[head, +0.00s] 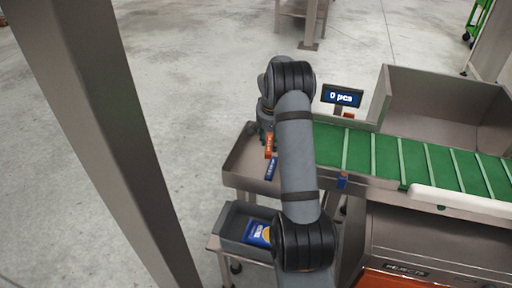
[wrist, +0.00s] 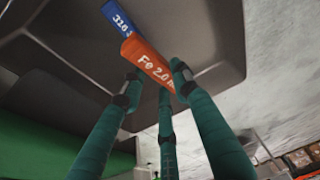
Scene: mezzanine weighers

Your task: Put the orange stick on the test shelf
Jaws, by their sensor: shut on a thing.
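The orange stick (head: 269,144) is just left of my arm in the head view. In the wrist view it is an orange bar (wrist: 148,62) with white lettering starting "Fe 2.0". My gripper (wrist: 155,88) has green fingers closed around its lower end. In the head view my gripper (head: 266,118) is partly hidden by my arm. A blue stick (wrist: 117,17) with white lettering is close beside the orange one; it also shows in the head view (head: 272,168). A steel tray (head: 241,168) lies below the sticks. No label marks it as the test shelf.
A green-belted conveyor (head: 385,156) runs right of my arm, with a display (head: 342,97) reading "0 pcs" behind it. A grey bin (head: 231,224) holding a blue packet (head: 257,233) stands below the tray. A steel post (head: 98,140) rises at left. Open floor lies between post and tray.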

